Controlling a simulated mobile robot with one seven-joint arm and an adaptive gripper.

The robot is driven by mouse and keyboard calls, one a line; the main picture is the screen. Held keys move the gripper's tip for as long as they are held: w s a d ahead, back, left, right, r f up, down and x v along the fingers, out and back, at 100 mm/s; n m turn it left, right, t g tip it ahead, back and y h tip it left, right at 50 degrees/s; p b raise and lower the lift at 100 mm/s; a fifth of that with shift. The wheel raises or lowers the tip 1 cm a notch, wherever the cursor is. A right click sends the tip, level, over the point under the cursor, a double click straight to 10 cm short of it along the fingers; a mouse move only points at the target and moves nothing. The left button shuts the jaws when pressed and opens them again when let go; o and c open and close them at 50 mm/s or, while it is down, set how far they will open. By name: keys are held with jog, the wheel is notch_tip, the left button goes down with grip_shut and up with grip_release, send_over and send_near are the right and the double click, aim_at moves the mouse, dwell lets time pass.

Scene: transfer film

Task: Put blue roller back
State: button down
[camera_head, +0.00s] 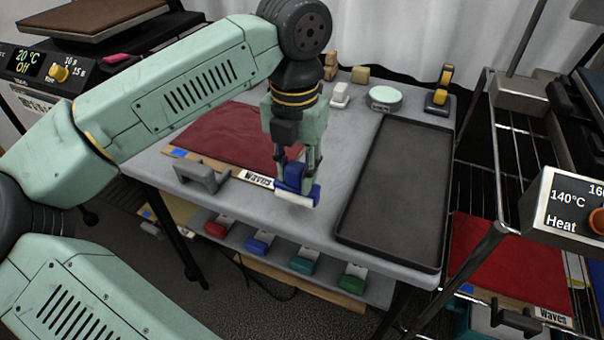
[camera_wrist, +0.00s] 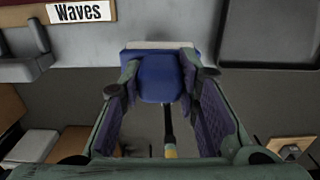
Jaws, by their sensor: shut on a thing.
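My gripper (camera_head: 297,165) is shut on the blue roller (camera_head: 294,180), with the roller's pale strip low and facing the front. In the wrist view the blue roller (camera_wrist: 158,78) sits between the two fingers of my gripper (camera_wrist: 158,85). In the head view the roller is near the front edge of the grey table, just right of the "Waves" label (camera_head: 257,179); I cannot tell whether it touches the table. The shelf below holds several coloured items: red (camera_head: 216,228), blue (camera_head: 258,243), teal (camera_head: 304,260) and green (camera_head: 353,275).
A dark red sheet (camera_head: 215,138) lies on the table behind a grey handle (camera_head: 200,177). A black tray (camera_head: 400,190) covers the right side. A tape dispenser (camera_head: 439,92) and small items stand at the back. A rack with a heat control box (camera_head: 570,200) is at right.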

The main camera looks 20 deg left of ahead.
jog(key=shift+w+d, duration=0.15)
jog(key=shift+w, duration=0.4)
jog(key=shift+w+d+f, duration=0.1)
jog(key=shift+w+f, duration=0.1)
jog(key=shift+f, duration=0.15)
jog(key=shift+f+p, duration=0.45)
jog(key=shift+f, duration=1)
jog(key=shift+f+b, duration=0.25)
jog(key=shift+b, duration=0.05)
jog(key=c, duration=1.2)
grip_release()
jog(key=shift+r, duration=0.15)
